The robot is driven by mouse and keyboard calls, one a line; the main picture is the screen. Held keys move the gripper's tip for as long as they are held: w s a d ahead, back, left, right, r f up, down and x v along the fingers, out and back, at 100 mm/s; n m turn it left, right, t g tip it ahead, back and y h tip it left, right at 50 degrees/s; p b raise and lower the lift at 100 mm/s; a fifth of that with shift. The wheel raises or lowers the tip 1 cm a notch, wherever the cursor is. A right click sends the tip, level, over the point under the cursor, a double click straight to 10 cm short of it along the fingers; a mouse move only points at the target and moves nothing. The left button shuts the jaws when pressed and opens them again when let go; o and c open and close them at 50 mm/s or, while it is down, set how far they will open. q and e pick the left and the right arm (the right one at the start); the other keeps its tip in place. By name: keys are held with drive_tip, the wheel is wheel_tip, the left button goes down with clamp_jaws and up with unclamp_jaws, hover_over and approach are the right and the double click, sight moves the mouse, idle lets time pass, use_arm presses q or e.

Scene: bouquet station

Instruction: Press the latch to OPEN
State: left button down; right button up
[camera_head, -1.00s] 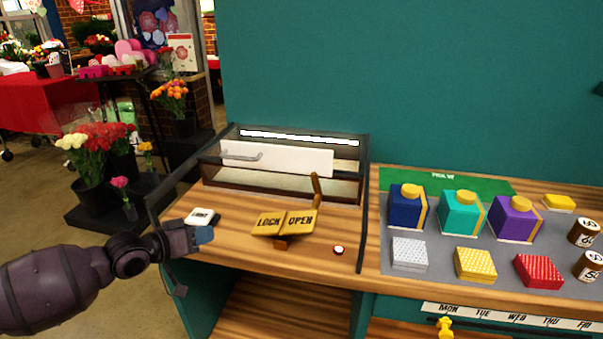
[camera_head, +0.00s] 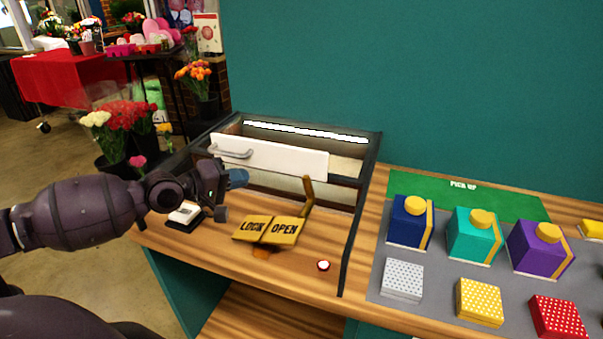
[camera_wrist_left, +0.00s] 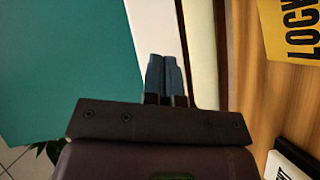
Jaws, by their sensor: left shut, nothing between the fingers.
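The latch is a yellow two-part rocker plate (camera_head: 270,231) on the wooden counter, with LOCK on its left half and OPEN on its right half. A brown lever (camera_head: 307,196) rises behind the OPEN half. In the left wrist view part of the LOCK half (camera_wrist_left: 292,28) shows at the top right. My left gripper (camera_head: 238,178) is shut and empty, above the counter to the left of and behind the plate, near the white panel, and apart from the latch. Its fingers (camera_wrist_left: 166,75) show together in the left wrist view. My right gripper is not in view.
A white panel with a handle (camera_head: 268,158) stands in the dark-framed case behind the latch. A small black-and-white box (camera_head: 184,215) lies left of the latch, and a red-and-white button (camera_head: 323,265) lies right of it. Coloured boxes (camera_head: 411,222) stand on the grey mat farther right.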

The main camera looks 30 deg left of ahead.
use_arm(q)
drive_tip(key=p+x, duration=0.1)
drive_tip(key=x, duration=0.9)
drive_tip(key=shift+w+d+f+p, duration=0.2)
drive_tip(key=shift+d+p, duration=0.05)
drive_tip(key=shift+d, duration=0.3)
drive_tip(key=shift+w+d+f+p, duration=0.15)
drive_tip(key=shift+w+d+p, duration=0.1)
drive_tip(key=shift+d, duration=0.3)
drive_tip(key=shift+d+f, duration=0.15)
drive_tip(key=shift+d, duration=0.1)
drive_tip(key=shift+w+d+f, duration=0.2)
drive_tip(key=shift+d, duration=0.1)
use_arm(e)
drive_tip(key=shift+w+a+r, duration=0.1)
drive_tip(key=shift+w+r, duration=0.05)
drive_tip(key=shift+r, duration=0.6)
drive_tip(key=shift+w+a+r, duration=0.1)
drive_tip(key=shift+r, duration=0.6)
use_arm(q)
drive_tip(key=shift+w, duration=0.1)
drive_tip(key=shift+d, duration=0.1)
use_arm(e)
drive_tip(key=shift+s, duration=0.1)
